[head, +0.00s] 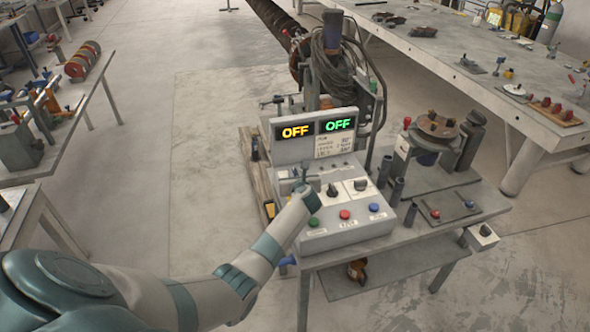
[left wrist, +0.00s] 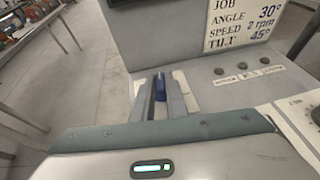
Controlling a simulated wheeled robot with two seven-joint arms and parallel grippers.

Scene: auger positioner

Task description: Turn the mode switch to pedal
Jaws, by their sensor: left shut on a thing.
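The grey control box (head: 345,237) stands on the bench with a row of switches on its sloped panel. My left gripper (head: 303,180) reaches down to the left end of this row. In the left wrist view its two fingers (left wrist: 160,98) are shut on the mode switch, whose dark blue handle (left wrist: 160,87) shows between them above a white plate. The gripper hides most of the switch and its label, so I cannot read its setting. Two black knobs, a middle one (head: 332,190) and a right one (head: 360,184), are uncovered. My right gripper is not in view.
The displays read OFF in yellow (head: 295,132) and OFF in green (head: 338,125). A green button (head: 313,222), a red button (head: 344,214) and a blue button (head: 374,207) line the box's front. A job card (left wrist: 240,22) stands behind the panel. Dark tubes (head: 397,190) stand right of the box.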

